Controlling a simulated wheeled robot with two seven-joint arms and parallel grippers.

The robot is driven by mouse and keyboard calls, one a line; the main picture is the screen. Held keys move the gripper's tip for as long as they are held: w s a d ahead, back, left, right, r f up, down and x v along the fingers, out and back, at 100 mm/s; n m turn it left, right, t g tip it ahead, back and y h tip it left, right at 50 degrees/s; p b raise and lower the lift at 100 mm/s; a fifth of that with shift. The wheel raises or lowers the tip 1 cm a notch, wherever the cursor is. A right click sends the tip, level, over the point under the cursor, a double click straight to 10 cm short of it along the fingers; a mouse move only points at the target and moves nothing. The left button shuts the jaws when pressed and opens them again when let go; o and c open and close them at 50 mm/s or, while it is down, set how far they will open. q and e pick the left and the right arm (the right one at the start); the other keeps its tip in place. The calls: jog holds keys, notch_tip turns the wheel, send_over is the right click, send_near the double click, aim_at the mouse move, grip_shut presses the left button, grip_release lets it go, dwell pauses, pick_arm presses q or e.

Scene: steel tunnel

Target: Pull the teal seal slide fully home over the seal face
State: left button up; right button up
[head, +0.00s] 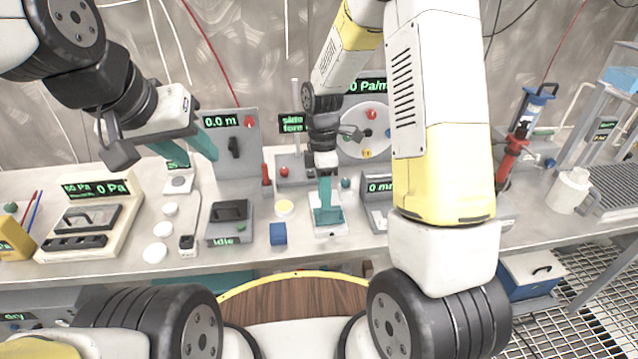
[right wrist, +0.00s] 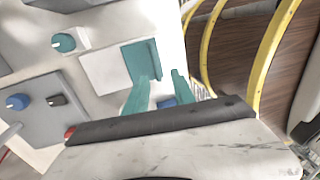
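The teal seal slide (right wrist: 141,62) is a flat plate with a raised lip along one side. It lies on a pale block (right wrist: 105,72), covering part of its top. In the head view the slide (head: 328,217) is at the table's front, just below my right gripper (head: 325,200). In the right wrist view the right gripper (right wrist: 163,78) has its two teal fingers apart, tips close to the end of the lip; I cannot tell whether they touch it. My left gripper (head: 200,161) is open and empty above the left part of the bench.
A blue cube (head: 278,234) and a grey box reading "idle" (head: 229,222) stand left of the block. A grey device reading 0 mm (head: 377,212) stands close on its right. White discs (head: 155,253) lie further left. A wooden round top with yellow rim (head: 300,292) is in front.

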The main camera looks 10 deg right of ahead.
jog(key=r, duration=0.2)
jog(key=w+r, duration=0.1)
jog(key=r, duration=0.2)
jog(key=s+d+r+m+t+y, duration=0.1)
jog(key=s+d+r+m+t, duration=0.2)
jog(key=s+r+m, duration=0.5)
jog(key=s+d+r+m+t+y, duration=0.1)
jog(key=s+d+r+m+t, duration=0.2)
jog(key=s+r+m+t, duration=0.2)
jog(key=s+r+m, duration=0.3)
jog(key=r+m, duration=0.1)
jog(key=r, duration=0.3)
jog(key=shift+s+m, duration=0.4)
dwell(1.4)
